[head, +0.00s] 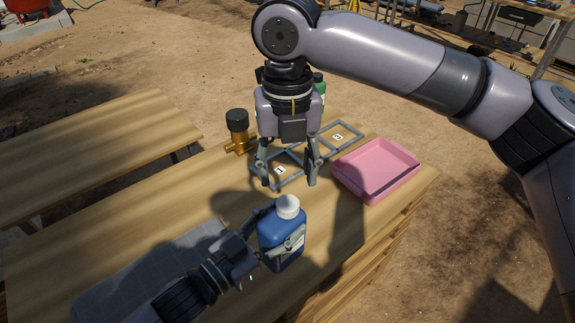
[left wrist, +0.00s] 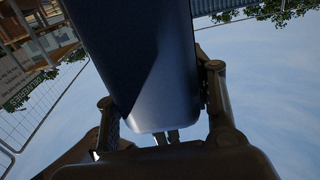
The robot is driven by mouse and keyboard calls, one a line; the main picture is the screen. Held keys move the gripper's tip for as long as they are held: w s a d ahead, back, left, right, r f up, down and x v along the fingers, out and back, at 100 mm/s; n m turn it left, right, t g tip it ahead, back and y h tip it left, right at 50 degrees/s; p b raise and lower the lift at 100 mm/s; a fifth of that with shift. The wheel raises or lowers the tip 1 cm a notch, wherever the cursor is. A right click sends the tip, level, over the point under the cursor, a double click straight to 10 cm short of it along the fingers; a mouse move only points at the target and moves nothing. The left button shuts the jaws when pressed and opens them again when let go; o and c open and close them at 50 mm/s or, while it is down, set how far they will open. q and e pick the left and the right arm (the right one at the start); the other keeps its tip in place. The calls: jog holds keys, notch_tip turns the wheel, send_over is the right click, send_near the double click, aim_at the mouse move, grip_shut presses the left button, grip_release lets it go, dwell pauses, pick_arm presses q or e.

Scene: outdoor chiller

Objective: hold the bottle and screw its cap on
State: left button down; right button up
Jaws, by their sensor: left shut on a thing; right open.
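A blue bottle (head: 278,254) stands upright near the front of the wooden table. A white cap (head: 288,206) sits on its top; I cannot tell how tight it is. My left gripper (head: 281,226) is shut on the bottle's body, with a finger on either side. In the left wrist view the bottle (left wrist: 140,60) fills the space between the fingers of my left gripper (left wrist: 160,108). My right gripper (head: 288,181) points down, open and empty, behind and above the cap, over the frame marked 1.
Two grey square frames, marked 1 (head: 296,181) and 2 (head: 343,150), lie behind the bottle. A pink tray (head: 376,171) is at the right. A brass fitting with a black top (head: 238,130) stands at the back left. A green object (head: 319,85) is partly hidden behind my right gripper. A grey mat (head: 150,272) lies at the left.

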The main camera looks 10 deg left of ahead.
aim_at(287, 203)
jog(key=shift+n, duration=0.7)
jog(key=shift+f, duration=3.95)
jog(key=shift+c, duration=0.5)
